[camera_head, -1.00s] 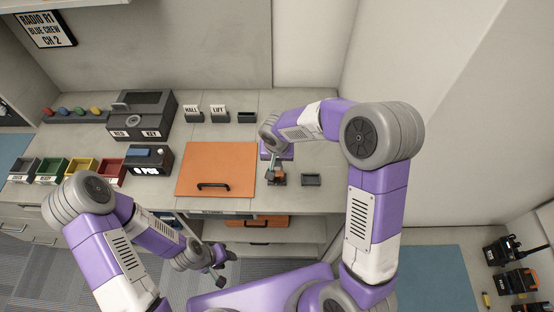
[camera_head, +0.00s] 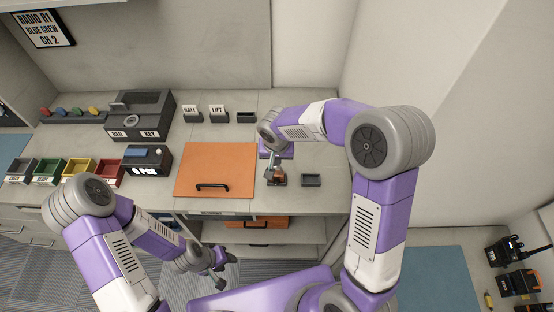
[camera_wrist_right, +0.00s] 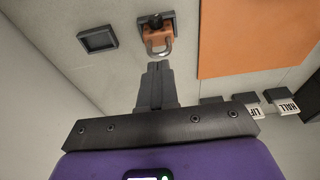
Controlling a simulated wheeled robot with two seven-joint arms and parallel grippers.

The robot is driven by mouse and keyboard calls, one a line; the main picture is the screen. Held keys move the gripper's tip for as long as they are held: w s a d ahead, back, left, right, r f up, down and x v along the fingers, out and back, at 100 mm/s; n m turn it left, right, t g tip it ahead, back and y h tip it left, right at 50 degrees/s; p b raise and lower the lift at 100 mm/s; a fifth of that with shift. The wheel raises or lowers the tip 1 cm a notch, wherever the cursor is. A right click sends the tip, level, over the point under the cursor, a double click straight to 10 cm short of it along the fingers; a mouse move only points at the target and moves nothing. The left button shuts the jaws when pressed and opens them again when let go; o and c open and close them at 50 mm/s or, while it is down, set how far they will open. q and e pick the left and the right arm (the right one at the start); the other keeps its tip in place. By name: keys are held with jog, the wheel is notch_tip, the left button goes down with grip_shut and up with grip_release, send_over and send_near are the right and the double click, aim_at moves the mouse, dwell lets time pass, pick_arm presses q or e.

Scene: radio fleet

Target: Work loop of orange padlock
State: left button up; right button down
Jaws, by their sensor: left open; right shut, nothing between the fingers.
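The orange padlock (camera_wrist_right: 157,34) shows in the right wrist view on a dark grey holder (camera_wrist_right: 154,16), with its grey metal loop (camera_wrist_right: 167,50) pointing towards my right gripper. My right gripper (camera_wrist_right: 158,66) is shut with nothing in it, its tips just short of the loop and apart from it as far as I can tell. In the head view the padlock (camera_head: 280,176) is small, near the counter's front edge, just below the right gripper (camera_head: 274,168). My left gripper (camera_head: 220,276) is open and empty, low in front of the counter.
A dark square tray (camera_head: 311,180) lies right of the padlock. An orange board with a black handle (camera_head: 214,165) lies to the left. HALL (camera_head: 191,113) and LIFT (camera_head: 218,113) signs stand behind. A black key box (camera_head: 142,115) and coloured bins (camera_head: 77,172) are further left.

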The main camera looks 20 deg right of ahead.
pick_arm(q)
jog(key=shift+s+r, duration=0.1)
pick_arm(e)
notch_tip(320, 180, up, 10)
jog(key=s, duration=0.2)
jog(key=shift+a+r, duration=0.25)
